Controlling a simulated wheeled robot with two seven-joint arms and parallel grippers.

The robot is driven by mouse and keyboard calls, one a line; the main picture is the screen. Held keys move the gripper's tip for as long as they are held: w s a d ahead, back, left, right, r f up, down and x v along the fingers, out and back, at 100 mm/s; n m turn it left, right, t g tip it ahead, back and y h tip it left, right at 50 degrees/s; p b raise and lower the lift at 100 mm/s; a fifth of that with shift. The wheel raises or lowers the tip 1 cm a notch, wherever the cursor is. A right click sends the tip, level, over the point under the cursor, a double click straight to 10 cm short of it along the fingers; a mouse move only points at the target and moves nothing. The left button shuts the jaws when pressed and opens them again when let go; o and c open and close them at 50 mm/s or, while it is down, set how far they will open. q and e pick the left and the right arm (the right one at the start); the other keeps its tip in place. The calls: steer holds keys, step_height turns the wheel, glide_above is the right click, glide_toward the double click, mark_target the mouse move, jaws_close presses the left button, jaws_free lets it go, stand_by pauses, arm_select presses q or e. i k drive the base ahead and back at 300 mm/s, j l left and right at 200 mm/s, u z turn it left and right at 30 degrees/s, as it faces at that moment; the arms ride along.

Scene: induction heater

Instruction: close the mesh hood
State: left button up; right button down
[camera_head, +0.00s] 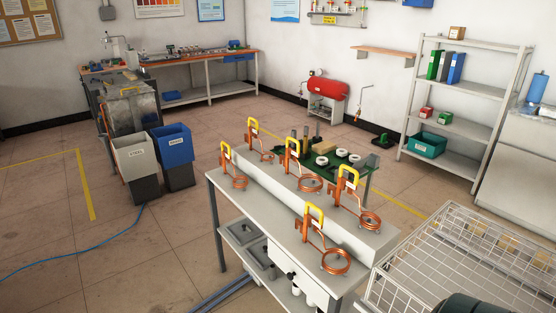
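A white wire mesh frame (440,262), which looks like the mesh hood, fills the lower right corner. It runs out past the right and bottom edges. Small tan pieces show through its far side. I cannot tell its hinge line or how far it stands open. Neither of my grippers is in view.
A grey bench (283,240) with several copper coils with yellow handles (313,217) stands left of the mesh. A grey shelf rack (478,115) stands behind it. A dark rounded thing (470,304) shows at the bottom edge. The floor at left is open.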

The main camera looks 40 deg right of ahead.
mark_target(376, 269)
steer(key=i, duration=2.55)
steer(key=z, duration=4.25)
